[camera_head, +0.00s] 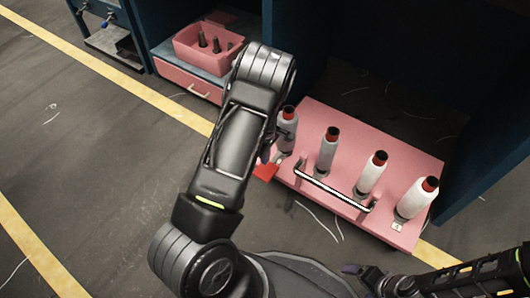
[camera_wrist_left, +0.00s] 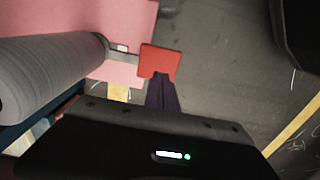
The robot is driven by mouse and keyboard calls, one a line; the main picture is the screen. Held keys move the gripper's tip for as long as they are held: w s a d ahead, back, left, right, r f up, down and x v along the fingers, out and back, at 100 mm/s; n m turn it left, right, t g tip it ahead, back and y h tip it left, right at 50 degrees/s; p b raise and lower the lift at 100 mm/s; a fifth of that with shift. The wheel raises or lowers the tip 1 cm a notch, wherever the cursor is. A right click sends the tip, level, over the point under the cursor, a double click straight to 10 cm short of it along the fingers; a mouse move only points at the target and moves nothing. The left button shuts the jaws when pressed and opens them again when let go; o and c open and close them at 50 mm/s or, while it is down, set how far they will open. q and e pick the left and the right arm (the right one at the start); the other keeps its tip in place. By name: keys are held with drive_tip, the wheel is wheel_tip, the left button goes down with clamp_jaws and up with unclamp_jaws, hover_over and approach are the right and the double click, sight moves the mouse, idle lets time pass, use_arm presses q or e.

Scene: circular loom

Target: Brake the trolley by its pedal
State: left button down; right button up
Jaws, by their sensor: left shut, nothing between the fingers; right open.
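The pink trolley (camera_head: 345,196) stands on the floor at the right, carrying several upright white bobbins with red tops. Its red pedal (camera_head: 264,172) sticks out at the trolley's left side. In the left wrist view the pedal (camera_wrist_left: 160,61) is a red plate on a short grey lever beside the pink deck. My left gripper (camera_head: 266,154) is shut and empty, pointing down at the pedal. Its fingertips (camera_wrist_left: 162,78) overlap the pedal's near edge in the wrist view; I cannot tell whether they touch. My right gripper (camera_head: 368,274) is open and empty at the bottom, apart from the trolley.
A grey bobbin (camera_wrist_left: 50,75) stands close to the left gripper. Blue machine frames (camera_head: 492,150) flank the trolley. A pink bin (camera_head: 205,50) sits behind my left arm. The floor at left is clear, with yellow lines.

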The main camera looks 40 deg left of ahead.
sight(264, 172)
use_arm(q)
wheel_tip(264, 172, down, 6)
drive_tip(key=shift+r+b, duration=0.2)
drive_tip(key=shift+b, duration=0.8)
use_arm(e)
drive_tip(key=f, duration=0.3)
drive_tip(key=shift+w, duration=0.2)
use_arm(q)
drive_tip(key=f, duration=0.1)
drive_tip(key=f+b, duration=0.1)
drive_tip(key=f, duration=0.2)
drive_tip(key=shift+s+f, duration=0.2)
drive_tip(key=shift+s, duration=0.15)
drive_tip(key=shift+r, duration=0.1)
use_arm(e)
drive_tip(key=shift+w+f, duration=0.1)
drive_tip(key=shift+f, duration=0.55)
